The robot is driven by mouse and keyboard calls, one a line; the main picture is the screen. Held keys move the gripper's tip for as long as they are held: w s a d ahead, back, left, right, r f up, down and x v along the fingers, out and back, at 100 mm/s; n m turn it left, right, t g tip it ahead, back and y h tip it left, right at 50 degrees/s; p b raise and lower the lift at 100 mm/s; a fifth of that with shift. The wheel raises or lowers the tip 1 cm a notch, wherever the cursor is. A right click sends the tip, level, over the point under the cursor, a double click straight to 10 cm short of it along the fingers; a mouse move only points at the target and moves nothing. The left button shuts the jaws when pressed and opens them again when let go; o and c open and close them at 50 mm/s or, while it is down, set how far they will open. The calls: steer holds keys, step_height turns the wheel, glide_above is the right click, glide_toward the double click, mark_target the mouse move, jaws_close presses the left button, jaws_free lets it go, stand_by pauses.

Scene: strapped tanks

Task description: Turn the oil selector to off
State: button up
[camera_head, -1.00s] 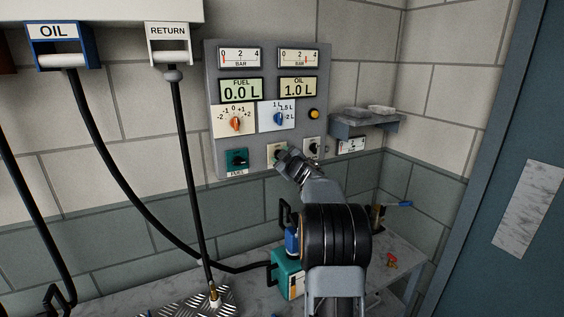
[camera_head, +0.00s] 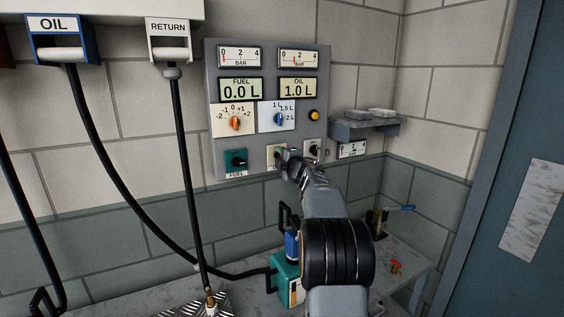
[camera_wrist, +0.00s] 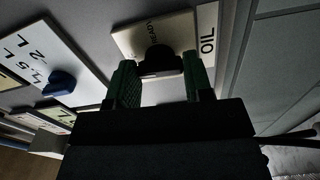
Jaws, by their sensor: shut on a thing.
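The oil selector is a black knob (camera_wrist: 160,62) on a cream plate (camera_wrist: 180,32) with an OIL label, in the wrist view. My gripper (camera_wrist: 161,85) has its two green fingers on either side of the knob, shut on it. In the head view the plate (camera_head: 273,153) shows at the bottom of the grey panel, and my gripper (camera_head: 286,160) covers most of the knob. The setting the knob points to is hard to read. The oil display (camera_head: 298,89) reads 1.0 L.
The green fuel selector (camera_head: 236,161) is to the left, and another black knob (camera_head: 313,150) is close on the right. The blue dial (camera_head: 279,118) sits above. A small shelf (camera_head: 362,129) juts out at the right. A teal can (camera_head: 284,280) stands on the bench below.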

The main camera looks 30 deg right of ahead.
steer(key=shift+n, duration=0.5)
steer(key=o, duration=0.9)
steer(key=shift+s, duration=0.1)
steer(key=s+b, duration=0.1)
steer(key=s, duration=0.3)
steer(key=s+a+b, duration=0.1)
steer(key=s, duration=0.4)
steer(key=s+a+b, duration=0.1)
steer(key=s, duration=0.3)
steer(key=shift+s, duration=0.3)
